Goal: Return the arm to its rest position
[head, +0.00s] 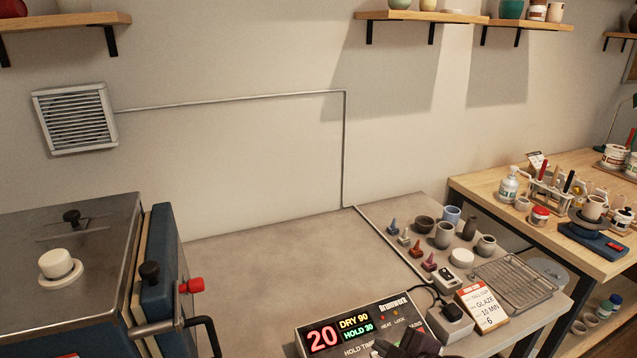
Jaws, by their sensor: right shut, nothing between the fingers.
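My right gripper (412,342) shows only as a dark tip at the bottom edge, in front of the controller's lower right part. It is shut and empty. The rest of my right arm is out of the picture. My left gripper is not in view. The controller box (365,325) has a lit display reading 20, DRY 90 and HOLD 30. It sits at the front of the grey table (270,265).
A kiln (100,225) with a blue door (160,265) stands at left. Small pots, coloured cones, a wire rack (515,280) and a glaze card (482,305) crowd the table's right end. A wooden bench (490,185) stands beyond. The table's middle is clear.

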